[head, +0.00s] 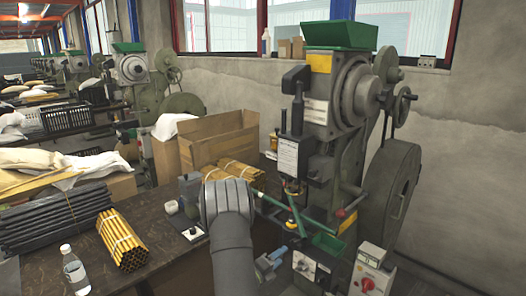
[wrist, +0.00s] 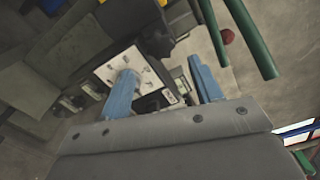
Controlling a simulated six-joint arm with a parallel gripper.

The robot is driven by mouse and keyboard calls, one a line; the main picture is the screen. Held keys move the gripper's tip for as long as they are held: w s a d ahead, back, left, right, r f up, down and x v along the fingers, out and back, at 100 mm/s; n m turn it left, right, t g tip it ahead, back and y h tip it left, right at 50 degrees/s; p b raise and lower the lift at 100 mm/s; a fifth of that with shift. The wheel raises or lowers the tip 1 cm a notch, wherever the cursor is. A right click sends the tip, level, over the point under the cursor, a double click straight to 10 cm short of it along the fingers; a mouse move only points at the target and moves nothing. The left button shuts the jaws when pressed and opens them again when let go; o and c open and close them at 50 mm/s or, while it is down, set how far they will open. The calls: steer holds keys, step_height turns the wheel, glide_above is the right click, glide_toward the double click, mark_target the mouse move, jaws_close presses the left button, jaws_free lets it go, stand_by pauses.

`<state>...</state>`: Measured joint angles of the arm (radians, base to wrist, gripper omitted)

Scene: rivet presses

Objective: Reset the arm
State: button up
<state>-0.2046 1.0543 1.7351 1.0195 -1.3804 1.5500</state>
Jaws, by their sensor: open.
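My arm reaches in from the bottom of the head view, over the table's right end. My gripper (head: 270,263) shows its blue fingers low beside the near rivet press (head: 330,190), left of a white control box on the press. In the wrist view my gripper (wrist: 165,88) has its two blue fingers apart with nothing held between them. A white control panel (wrist: 125,68) shows behind the fingers, tilted in the picture. Whether the fingers touch the press is not clear.
Green bars (head: 292,208) stick out of the press above my gripper. A dark table (head: 165,250) at left holds yellow tube bundles (head: 122,240), a bottle (head: 74,270) and dark rods (head: 55,222). A cardboard box (head: 218,140) stands behind.

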mark_target(293, 246)
steer(key=x, duration=0.8)
steer(key=shift+f, duration=0.1)
steer(key=v, duration=1.8)
steer(key=x, duration=1.8)
steer(key=n, duration=0.3)
steer(key=shift+n, duration=0.4)
steer(key=n, duration=0.7)
steer(key=shift+a+n, duration=0.1)
steer(key=shift+n, duration=2.5)
